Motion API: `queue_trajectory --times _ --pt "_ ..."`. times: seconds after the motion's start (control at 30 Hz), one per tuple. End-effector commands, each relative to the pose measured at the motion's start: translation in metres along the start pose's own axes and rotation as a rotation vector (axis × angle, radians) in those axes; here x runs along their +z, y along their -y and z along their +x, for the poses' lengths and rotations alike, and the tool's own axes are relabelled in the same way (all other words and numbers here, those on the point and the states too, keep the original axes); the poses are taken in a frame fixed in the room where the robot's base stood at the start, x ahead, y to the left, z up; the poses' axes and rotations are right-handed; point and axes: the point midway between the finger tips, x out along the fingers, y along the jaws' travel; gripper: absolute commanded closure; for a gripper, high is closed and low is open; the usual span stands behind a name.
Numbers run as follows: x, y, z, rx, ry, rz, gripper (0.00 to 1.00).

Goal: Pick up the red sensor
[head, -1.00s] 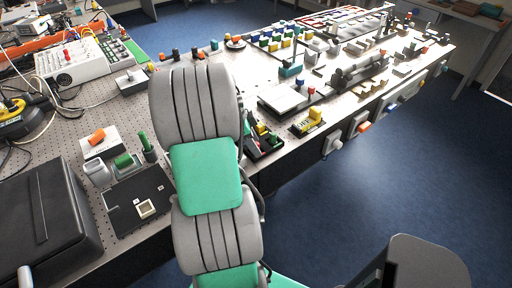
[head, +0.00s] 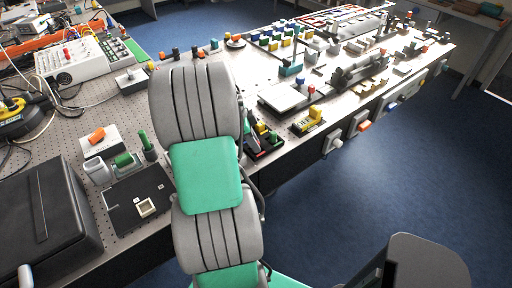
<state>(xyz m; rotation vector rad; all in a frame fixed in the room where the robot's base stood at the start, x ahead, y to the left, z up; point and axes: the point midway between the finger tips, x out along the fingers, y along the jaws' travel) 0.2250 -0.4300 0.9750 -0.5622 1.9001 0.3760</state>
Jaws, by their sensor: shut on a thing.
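My arm, with grey and green links, stands across the middle of the head view. My gripper is not visible; it is hidden behind the arm. Just right of the arm, a dark holder (head: 262,149) with small coloured parts shows at the table's edge, partly covered by the arm. A small red part (head: 273,136) shows there among green and yellow ones. I cannot tell whether it is the red sensor or whether anything holds it. Another small red-topped part (head: 311,89) stands by a white plate farther back.
The perforated table (head: 125,75) is crowded. A dark box (head: 40,215) and a black plate with a white square socket (head: 138,205) are at left. A yellow-topped block (head: 315,114) is at the right edge. Blue floor (head: 370,205) at right is open.

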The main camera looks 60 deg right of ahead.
Motion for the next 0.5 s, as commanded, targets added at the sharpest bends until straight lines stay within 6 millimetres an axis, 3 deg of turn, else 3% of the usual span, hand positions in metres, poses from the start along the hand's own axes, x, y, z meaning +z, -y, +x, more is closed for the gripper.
queue_trajectory --times 0.27,0.37,0.5 --pt "-0.002 0.001 -0.004 -0.002 0.0 0.001 1.0" --pt "-0.005 0.001 -0.013 -0.004 0.0 0.002 1.0" --pt "-0.009 -0.004 -0.04 -0.006 0.0 -0.001 1.0"
